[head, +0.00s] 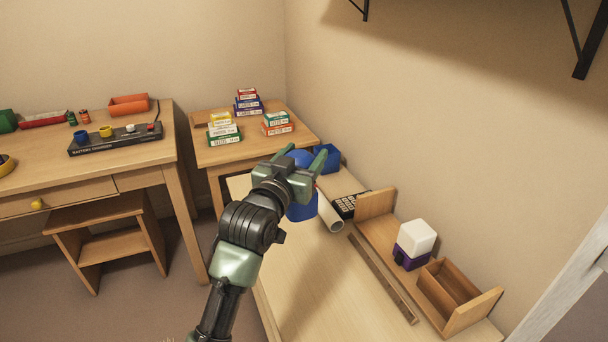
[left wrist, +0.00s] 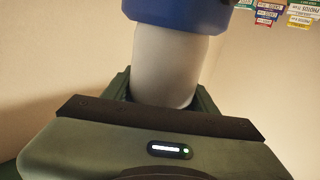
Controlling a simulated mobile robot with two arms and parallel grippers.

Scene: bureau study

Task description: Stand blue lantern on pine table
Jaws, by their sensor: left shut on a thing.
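My left gripper (head: 302,160) is shut on the blue lantern (head: 302,208). It holds the lantern over the far part of a pale wooden table (head: 300,285); I cannot tell if the base touches the top. Blue shows above and below the gripper, which hides the lantern's middle. In the left wrist view, the lantern's white body (left wrist: 168,62) is between the jaws, with a blue end (left wrist: 180,10) above. The lantern looks roughly upright. Which wooden table is the pine one is not certain. My right gripper is not in view.
A blue box (head: 327,158), a white tube (head: 329,214), a black calculator-like thing (head: 345,206), a wooden rack (head: 384,238) and a purple-and-white lantern-like thing (head: 416,238) line the wall side. Small boxes crowd the far table (head: 215,156). The pale table's near left is clear.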

